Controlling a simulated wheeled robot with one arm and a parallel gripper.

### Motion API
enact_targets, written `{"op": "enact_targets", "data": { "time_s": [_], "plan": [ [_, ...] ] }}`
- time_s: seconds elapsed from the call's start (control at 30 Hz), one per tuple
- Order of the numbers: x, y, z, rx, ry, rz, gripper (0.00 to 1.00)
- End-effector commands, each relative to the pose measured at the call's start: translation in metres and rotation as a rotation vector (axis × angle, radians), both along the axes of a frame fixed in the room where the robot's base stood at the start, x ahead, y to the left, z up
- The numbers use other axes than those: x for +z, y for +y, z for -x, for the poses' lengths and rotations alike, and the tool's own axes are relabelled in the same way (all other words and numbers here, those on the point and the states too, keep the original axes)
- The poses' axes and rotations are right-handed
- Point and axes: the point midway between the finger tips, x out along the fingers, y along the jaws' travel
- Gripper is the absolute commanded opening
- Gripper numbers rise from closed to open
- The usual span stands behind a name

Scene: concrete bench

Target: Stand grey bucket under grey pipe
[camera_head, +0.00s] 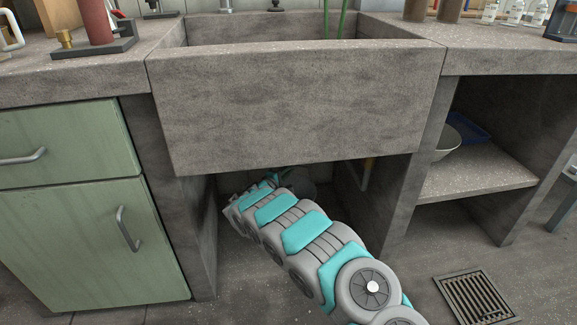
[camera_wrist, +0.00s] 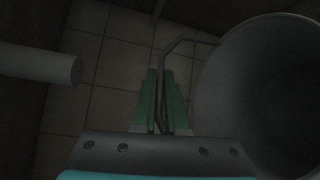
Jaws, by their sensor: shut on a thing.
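In the wrist view the grey bucket (camera_wrist: 215,88) fills the right side, its round open mouth facing the camera. Its thin wire handle (camera_wrist: 188,41) swings out to the left of the rim. My gripper (camera_wrist: 163,84) is shut on this handle, with the bucket to the right of the fingers. The grey pipe (camera_wrist: 45,65) comes in from the left edge, and its end is apart from the bucket, across the gripper. In the head view my arm reaches under the stone sink and my gripper is hidden. A grey rounded shape behind the arm may be the bucket (camera_head: 300,179).
The sink front (camera_head: 290,110) hangs low above my arm. The green cabinet (camera_head: 85,220) stands to the left, and a stone shelf (camera_head: 470,172) with a bowl (camera_head: 447,139) to the right. The space is dark.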

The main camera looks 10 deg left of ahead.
Motion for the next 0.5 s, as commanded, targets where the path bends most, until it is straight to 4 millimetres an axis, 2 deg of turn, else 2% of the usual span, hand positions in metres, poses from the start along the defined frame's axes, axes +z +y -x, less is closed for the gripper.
{"op": "enact_targets", "data": {
  "time_s": [0.37,0.4,0.5],
  "plan": [
    [-0.0023,0.0,-0.0006,0.0,-0.005,0.0,0.0],
    [-0.0031,-0.0001,-0.0003,-0.001,-0.004,-0.001,0.13],
    [-0.0028,0.0,-0.0002,-0.001,-0.003,-0.001,0.24]
  ]
}}
